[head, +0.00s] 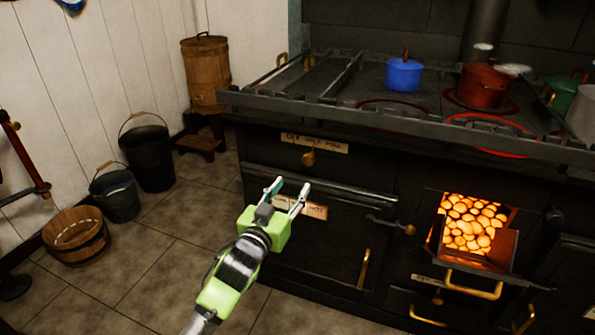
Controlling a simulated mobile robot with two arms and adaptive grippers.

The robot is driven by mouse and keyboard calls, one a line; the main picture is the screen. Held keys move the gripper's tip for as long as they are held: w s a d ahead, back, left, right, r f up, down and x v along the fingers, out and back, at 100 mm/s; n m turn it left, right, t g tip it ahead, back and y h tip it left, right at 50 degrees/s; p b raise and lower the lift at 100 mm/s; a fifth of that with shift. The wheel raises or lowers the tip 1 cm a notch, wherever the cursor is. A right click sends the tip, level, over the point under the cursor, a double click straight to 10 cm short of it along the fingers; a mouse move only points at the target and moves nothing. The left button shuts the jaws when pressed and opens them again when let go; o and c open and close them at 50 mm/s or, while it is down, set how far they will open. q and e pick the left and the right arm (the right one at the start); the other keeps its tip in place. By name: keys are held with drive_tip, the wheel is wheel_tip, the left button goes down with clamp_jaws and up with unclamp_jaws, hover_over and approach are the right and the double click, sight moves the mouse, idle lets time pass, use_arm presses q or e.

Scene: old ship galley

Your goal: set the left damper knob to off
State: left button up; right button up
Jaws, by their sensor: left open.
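The left damper knob (308,158) is a small brass knob on the black stove front, below the top rail. A pale label plate (330,146) with dark lettering sits just above it; the words look like off, half and full. The picture is too small to tell which mark the knob points at. My left gripper (291,187) is open and empty, in front of the oven door and lower in the picture than the knob. Its fingers point up toward the knob and appear apart from it. My right gripper is not in view.
The stove top's railing (400,118) juts out above the knob. A blue pot (403,75) and a copper pot (484,87) stand on top. An open firebox with glowing coals (470,222) is at right. Buckets (146,155) stand at left; the floor between is clear.

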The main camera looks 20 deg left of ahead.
sight(307, 162)
use_arm(q)
drive_tip(key=w, duration=0.2)
drive_tip(key=w+b, duration=0.1)
drive_tip(key=w, duration=0.5)
drive_tip(key=shift+d+r, duration=0.2)
drive_tip(key=shift+r, duration=0.15)
drive_tip(key=w+b, duration=0.1)
drive_tip(key=w, duration=0.3)
drive_tip(key=shift+w, duration=0.1)
drive_tip(key=shift+w+d, duration=0.1)
drive_tip(key=shift+w, duration=0.7)
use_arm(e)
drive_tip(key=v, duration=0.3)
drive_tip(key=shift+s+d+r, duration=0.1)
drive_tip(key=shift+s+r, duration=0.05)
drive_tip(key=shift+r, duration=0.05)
use_arm(q)
clamp_jaws()
